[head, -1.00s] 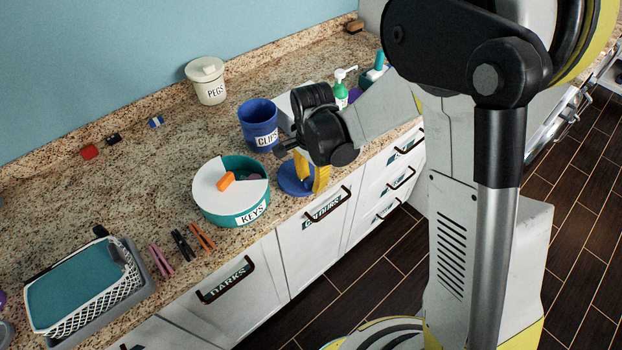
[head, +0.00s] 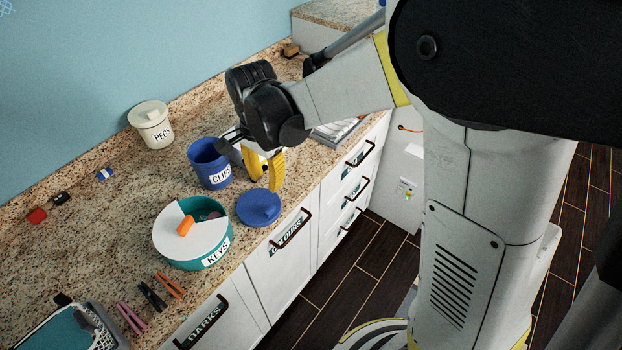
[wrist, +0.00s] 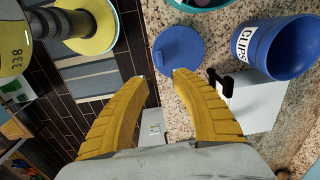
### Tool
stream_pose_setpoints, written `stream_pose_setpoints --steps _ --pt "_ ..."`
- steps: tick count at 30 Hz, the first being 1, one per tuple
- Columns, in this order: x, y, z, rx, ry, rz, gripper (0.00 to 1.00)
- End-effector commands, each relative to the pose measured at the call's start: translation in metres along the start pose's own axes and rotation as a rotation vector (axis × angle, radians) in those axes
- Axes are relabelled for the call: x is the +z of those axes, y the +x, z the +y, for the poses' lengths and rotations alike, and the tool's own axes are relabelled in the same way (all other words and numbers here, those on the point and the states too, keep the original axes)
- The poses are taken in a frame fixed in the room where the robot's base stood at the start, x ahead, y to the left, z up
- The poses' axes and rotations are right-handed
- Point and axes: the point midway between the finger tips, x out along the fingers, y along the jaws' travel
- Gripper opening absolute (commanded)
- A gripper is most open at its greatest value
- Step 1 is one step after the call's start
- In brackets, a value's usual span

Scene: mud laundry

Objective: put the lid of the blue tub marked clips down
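The blue tub marked CLIPS (head: 199,156) stands upright and uncovered on the counter. It also shows in the wrist view (wrist: 285,55). Its round blue lid (head: 258,207) lies flat on the counter in front of the tub, close to the front edge; in the wrist view the lid (wrist: 178,50) lies just beyond my fingertips. My gripper (head: 265,184) has its yellow fingers apart with nothing between them, as the wrist view (wrist: 159,78) shows. It is near the lid, seemingly above and behind it, and looks clear of it.
The white PEGS tub (head: 151,125) is at the wall. Several clothes pegs (head: 153,295) lie at the front. Drawer handles (head: 290,230) project below the edge.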

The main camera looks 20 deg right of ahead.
Motion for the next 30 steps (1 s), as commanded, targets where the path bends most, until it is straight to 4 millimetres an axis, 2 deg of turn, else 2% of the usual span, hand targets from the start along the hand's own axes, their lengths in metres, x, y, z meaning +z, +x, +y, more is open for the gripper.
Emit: stream_pose_setpoints --steps 5,9,13,18,21,25,30 --pt "-0.011 -0.041 0.034 -0.086 -0.152 0.048 0.31" --pt "-0.019 -0.079 0.077 -0.182 -0.362 0.144 0.31" --pt "-0.021 -0.101 0.118 -0.245 -0.559 0.264 0.31" --pt "-0.021 -0.112 0.161 -0.278 -0.774 0.425 0.31" --pt "-0.021 -0.113 0.176 -0.278 -0.860 0.495 0.31" --pt "-0.020 -0.112 0.186 -0.273 -0.920 0.544 0.31" --pt "-0.020 -0.113 0.187 -0.271 -0.934 0.556 0.31"
